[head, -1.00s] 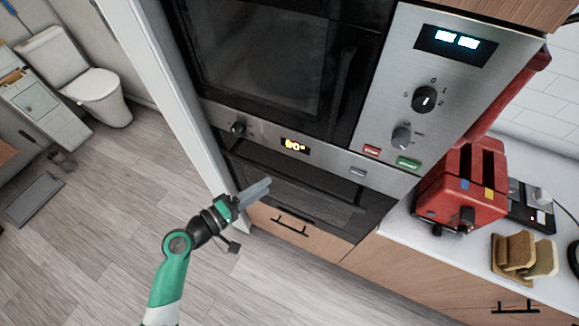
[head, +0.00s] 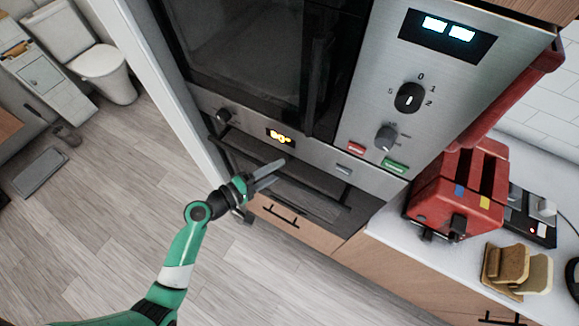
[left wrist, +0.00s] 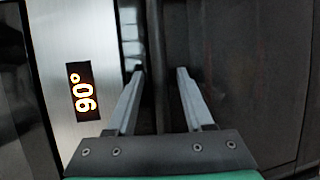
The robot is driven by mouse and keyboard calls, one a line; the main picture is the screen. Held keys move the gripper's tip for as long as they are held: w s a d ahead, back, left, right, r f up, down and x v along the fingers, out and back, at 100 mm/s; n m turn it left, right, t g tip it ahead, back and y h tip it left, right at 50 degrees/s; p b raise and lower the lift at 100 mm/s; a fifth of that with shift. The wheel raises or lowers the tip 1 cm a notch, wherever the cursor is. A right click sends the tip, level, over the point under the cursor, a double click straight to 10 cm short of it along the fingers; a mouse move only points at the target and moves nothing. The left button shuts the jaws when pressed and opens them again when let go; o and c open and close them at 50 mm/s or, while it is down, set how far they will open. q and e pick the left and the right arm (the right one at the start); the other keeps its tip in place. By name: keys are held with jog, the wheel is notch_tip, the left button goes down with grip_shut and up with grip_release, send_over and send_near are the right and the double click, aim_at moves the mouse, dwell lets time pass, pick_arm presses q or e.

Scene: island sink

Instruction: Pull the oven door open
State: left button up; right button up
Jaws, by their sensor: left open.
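The oven is built into the cabinet, under a second dark-glass appliance. Its dark door (head: 312,203) looks closed, with a long dark handle bar (left wrist: 157,60) along its upper edge. My left gripper (head: 274,173) is open in front of the door, its fingers pointing at the handle. In the left wrist view, the handle bar runs between the two open fingers (left wrist: 158,85), one on each side. The fingers are not closed on it. The oven display (left wrist: 81,92) reads 90°. My right gripper is not in view.
A wooden drawer (head: 290,222) with a dark handle lies below the oven. A red toaster (head: 458,192) and bread slices (head: 505,265) stand on the white counter at right. A toilet (head: 100,65) stands farther back.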

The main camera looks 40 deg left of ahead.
pick_arm(q)
jog(key=shift+w, duration=0.1)
jog(key=shift+c, duration=0.2)
grip_shut()
dwell(1.2)
